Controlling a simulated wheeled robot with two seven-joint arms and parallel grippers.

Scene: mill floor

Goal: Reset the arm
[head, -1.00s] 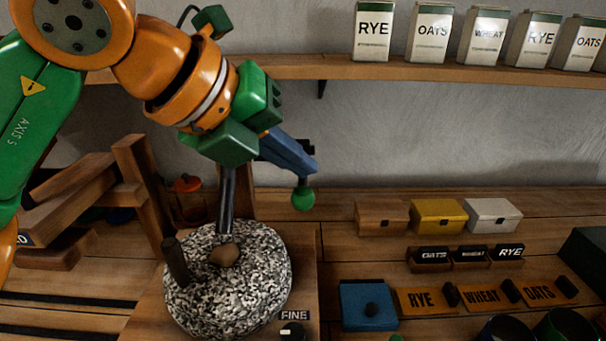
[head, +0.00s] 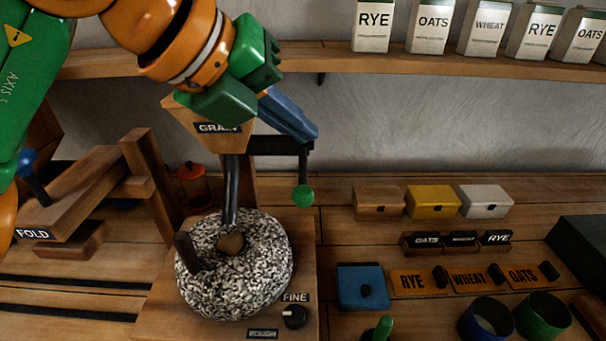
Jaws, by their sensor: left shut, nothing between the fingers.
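My left gripper (head: 314,134) has blue fingers, which are shut with nothing between them. It hangs in front of the mill, pointing down and right. The mill's wooden hopper (head: 178,108), labelled GRAIN, is partly hidden behind my green gripper body. The mill's dark crank ends in a green knob (head: 303,196), below the fingertips and apart from them. A speckled millstone (head: 265,275) with an upright dark peg (head: 185,250) lies under the hopper's spout. My right gripper is not in view.
A shelf (head: 430,64) with grain cartons runs along the wall. At right stand small boxes (head: 432,203), label blocks, a blue box (head: 361,288), orange plates and round cups (head: 543,317). A wooden FOLD device (head: 75,205) stands at left. A dial (head: 294,317) reads FINE and ROUGH.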

